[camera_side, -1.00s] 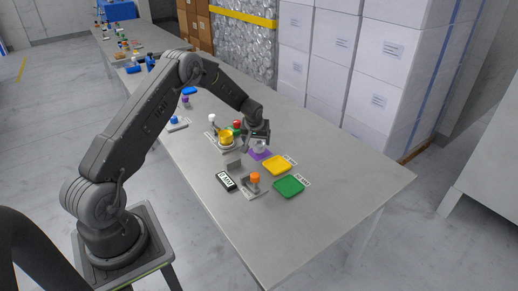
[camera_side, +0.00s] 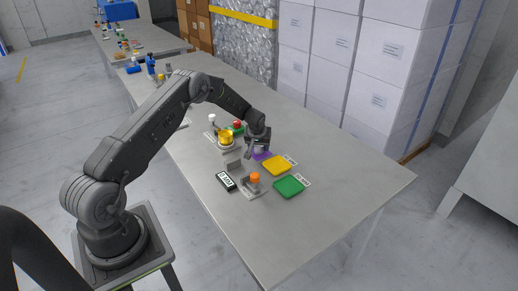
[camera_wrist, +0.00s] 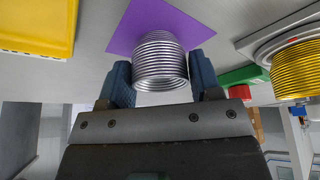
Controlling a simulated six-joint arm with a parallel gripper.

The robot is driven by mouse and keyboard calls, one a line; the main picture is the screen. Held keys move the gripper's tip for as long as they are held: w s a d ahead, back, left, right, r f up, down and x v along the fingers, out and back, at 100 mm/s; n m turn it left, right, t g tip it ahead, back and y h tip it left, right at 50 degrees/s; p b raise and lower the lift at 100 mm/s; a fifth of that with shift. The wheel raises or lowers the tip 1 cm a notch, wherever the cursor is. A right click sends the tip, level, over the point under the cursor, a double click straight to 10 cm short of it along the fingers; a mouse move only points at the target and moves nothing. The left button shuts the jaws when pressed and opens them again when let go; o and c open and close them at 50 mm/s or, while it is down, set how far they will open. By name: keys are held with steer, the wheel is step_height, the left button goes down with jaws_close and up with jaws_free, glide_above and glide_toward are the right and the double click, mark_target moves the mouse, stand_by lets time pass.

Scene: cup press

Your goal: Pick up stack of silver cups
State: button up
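The stack of silver cups (camera_wrist: 160,60) stands over the purple mat (camera_wrist: 120,38) in the wrist view, with many ribbed rims showing. My gripper (camera_wrist: 163,72) has one blue-grey finger on each side of the stack. No clear gap shows between the fingers and the cups, so I cannot tell whether they grip it or only flank it. In the side view my gripper (camera_side: 258,147) is low over the purple mat (camera_side: 263,155) and mostly hides the silver cups.
Gold cups (camera_side: 225,139) stand left of my gripper, with a red-topped item (camera_side: 238,126) on green just behind. The right table end is clear.

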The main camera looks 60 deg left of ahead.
steer(key=c, duration=0.5)
steer(key=shift+r, duration=0.1)
steer(key=shift+c, duration=0.2)
